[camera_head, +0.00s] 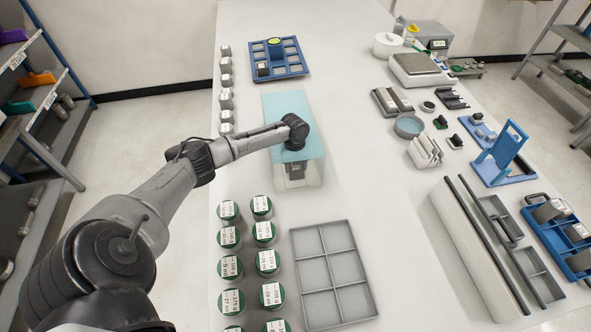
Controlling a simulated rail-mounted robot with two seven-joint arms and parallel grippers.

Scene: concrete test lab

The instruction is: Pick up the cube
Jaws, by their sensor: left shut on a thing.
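My left arm reaches in from the left to a clear, blue-tinted box (312,177) on the white table. Its wrist is above the box, and my left gripper (295,178) shows dimly through the box's near part, pointing down. The gripper is shut on the cube, but the cube itself is mostly hidden by the fingers and the tinted wall. I cannot tell its colour or whether it touches the table. My right gripper is out of view.
Tools and a blue stand (503,158) crowd the right side.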

